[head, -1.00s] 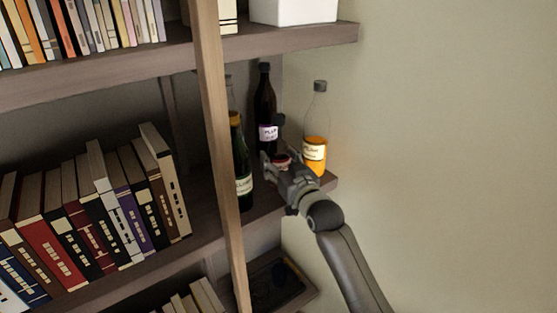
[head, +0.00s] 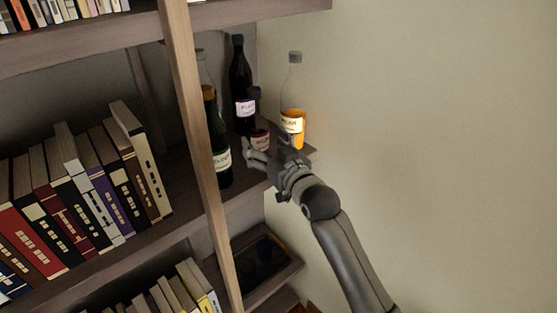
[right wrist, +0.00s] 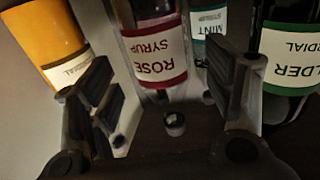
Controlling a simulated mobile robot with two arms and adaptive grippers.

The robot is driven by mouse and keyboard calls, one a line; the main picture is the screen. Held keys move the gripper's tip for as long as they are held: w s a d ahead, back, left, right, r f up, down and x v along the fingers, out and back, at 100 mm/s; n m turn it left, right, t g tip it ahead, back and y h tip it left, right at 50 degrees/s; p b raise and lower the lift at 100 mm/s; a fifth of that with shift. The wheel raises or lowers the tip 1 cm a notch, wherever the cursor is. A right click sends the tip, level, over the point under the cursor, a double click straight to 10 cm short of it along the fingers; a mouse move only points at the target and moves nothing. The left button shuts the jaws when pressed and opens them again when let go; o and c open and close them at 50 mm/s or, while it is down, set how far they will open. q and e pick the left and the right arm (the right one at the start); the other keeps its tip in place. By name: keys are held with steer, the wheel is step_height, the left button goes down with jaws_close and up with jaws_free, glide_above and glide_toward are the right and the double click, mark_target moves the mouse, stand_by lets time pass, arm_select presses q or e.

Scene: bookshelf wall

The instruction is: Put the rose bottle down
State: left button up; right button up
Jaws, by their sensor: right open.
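The rose bottle (head: 261,138) stands on the shelf in front of the plum bottle (head: 240,80). Its dark cap and part of its red label show in the head view; my gripper hides its lower part. In the right wrist view, the rose bottle (right wrist: 155,50) appears upside down, with its "ROSE SYRUP" label between the spread fingers. My right gripper (head: 271,155) is open at the front of the shelf, just before the bottle. The open right gripper also shows in the wrist view (right wrist: 160,88), with a gap on both sides of the bottle. My left gripper is not in view.
An orange bottle (head: 292,122) stands close on the right, near the shelf's end. A dark green elder cordial bottle (head: 217,150) stands left, beside the wooden upright (head: 190,130). A mint bottle (right wrist: 208,22) is behind. Books fill the left section.

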steer(key=b+v, duration=0.1)
steer(key=v, duration=0.6)
steer(key=d+f+m+g+h, duration=0.1)
steer(key=d+f+g+h, duration=0.1)
steer(key=f, duration=1.1)
steer(key=d+f+m+g+h, duration=0.1)
steer(key=d+f+g+h, duration=0.1)
steer(key=f, duration=1)
steer(key=s+d+f+g, duration=0.15)
steer(key=s+f, duration=0.25)
steer(key=f, duration=0.4)
steer(key=s+d+f+g+h, duration=0.1)
steer(key=s+d+f, duration=0.1)
steer(key=s+f, duration=0.35)
steer(key=s+d+f+g, duration=0.1)
steer(key=s+d+f, duration=0.1)
steer(key=f, duration=0.7)
steer(key=s+d+f+g+h, duration=0.1)
steer(key=s+d+f+g, duration=0.15)
steer(key=s+f, duration=0.65)
steer(key=s+d+f+g+h, duration=0.1)
steer(key=s+d+f+g, duration=0.15)
steer(key=s+f, duration=0.6)
steer(key=s+d+f+g, duration=0.1)
steer(key=s+d+f, duration=0.1)
steer(key=s, duration=0.9)
steer(key=s+d+f+g, duration=0.2)
steer(key=s+f, duration=0.1)
steer(key=s, duration=0.9)
steer(key=shift+s+m+h, duration=0.3)
